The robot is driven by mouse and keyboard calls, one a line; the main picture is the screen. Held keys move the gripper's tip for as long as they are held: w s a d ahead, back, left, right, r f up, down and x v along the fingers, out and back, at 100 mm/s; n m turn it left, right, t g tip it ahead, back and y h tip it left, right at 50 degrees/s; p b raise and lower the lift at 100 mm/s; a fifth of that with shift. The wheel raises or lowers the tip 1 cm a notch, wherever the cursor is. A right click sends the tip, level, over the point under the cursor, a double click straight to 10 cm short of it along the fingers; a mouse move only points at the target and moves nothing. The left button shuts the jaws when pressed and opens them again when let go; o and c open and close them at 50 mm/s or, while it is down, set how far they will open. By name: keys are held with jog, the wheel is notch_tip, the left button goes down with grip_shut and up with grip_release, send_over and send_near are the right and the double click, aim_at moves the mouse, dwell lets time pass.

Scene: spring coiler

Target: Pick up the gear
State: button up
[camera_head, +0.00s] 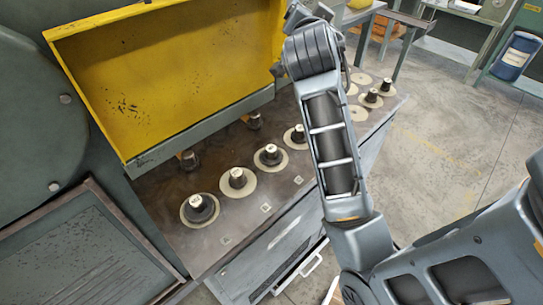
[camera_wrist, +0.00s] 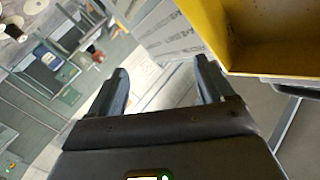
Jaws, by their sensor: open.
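No part is clearly recognizable as a gear. In the head view, a row of dark spindles with pale caps stands on round pale discs along the machine's ledge. The nearest spindle (camera_head: 200,204) has a wider dark ring around its base, which may be a gear, but I cannot tell. My gripper (camera_wrist: 162,68) shows in the wrist view with its two fingers wide apart and nothing between them. In the head view my arm rises past the right of the row, and the gripper itself is not clearly visible there.
A raised yellow cover (camera_head: 165,70) stands behind the spindles. A drawer front with a handle (camera_head: 311,265) is below the ledge. A blue drum (camera_head: 515,58) stands far right. Open floor (camera_head: 440,130) lies right of the machine.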

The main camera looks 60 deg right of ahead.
notch_tip(320, 180, down, 3)
jog(key=s+d+m+g+y+b, duration=0.1)
jog(key=s+d+m+g+y, duration=0.1)
jog(key=m+g, duration=0.45)
jog(key=m+y+b, duration=0.2)
jog(key=m+y, duration=0.9)
jog(key=y, duration=0.2)
send_over(272, 149)
jog(key=shift+n, duration=0.25)
jog(key=f, duration=1.2)
jog(key=shift+w+d+f, duration=0.15)
jog(key=shift+d, duration=0.05)
jog(key=shift+a+f+y, duration=0.2)
jog(key=shift+f+y, duration=0.05)
jog(key=shift+y, duration=0.05)
jog(key=shift+f, duration=3.6)
jog(key=shift+c, duration=0.2)
